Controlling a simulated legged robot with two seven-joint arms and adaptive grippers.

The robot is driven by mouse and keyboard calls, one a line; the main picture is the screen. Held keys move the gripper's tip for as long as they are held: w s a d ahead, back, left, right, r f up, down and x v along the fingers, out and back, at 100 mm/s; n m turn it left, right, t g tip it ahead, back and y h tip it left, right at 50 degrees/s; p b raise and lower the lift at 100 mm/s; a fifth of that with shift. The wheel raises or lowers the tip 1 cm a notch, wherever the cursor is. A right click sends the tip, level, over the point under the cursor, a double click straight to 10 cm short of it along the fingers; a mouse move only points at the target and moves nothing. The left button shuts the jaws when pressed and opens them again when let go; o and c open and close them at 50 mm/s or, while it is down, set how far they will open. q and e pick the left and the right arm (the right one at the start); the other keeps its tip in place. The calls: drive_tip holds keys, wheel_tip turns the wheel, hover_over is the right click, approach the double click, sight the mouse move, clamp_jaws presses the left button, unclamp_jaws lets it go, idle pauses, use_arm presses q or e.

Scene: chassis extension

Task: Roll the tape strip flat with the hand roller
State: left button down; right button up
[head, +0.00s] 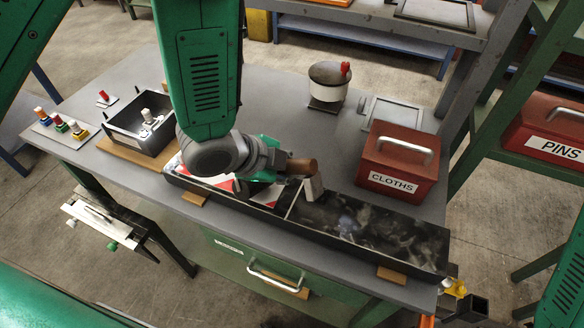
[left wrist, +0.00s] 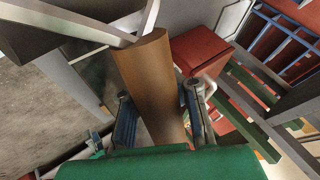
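My left gripper (head: 272,160) is shut on the brown handle of the hand roller (head: 301,167). The roller's grey head (head: 313,190) hangs over the long dark tray-like chassis part (head: 375,225), close to a thin light line across it; I cannot tell whether it touches. In the left wrist view the brown handle (left wrist: 147,75) stands between the fingers of the gripper (left wrist: 160,108). Red and white striped material (head: 266,194) lies in the left part of the chassis, partly hidden by my wrist. I cannot make out the tape strip for certain. My right gripper does not show clearly.
A red CLOTHS box (head: 400,158) stands behind the chassis at right. A white pot (head: 329,80) stands at the back. A dark open box (head: 138,125) and several coloured-knob pieces (head: 60,124) are at left. Wooden blocks (head: 391,275) lie along the front edge.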

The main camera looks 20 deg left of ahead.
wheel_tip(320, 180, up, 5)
drive_tip(key=p, duration=0.4)
idle(0.8)
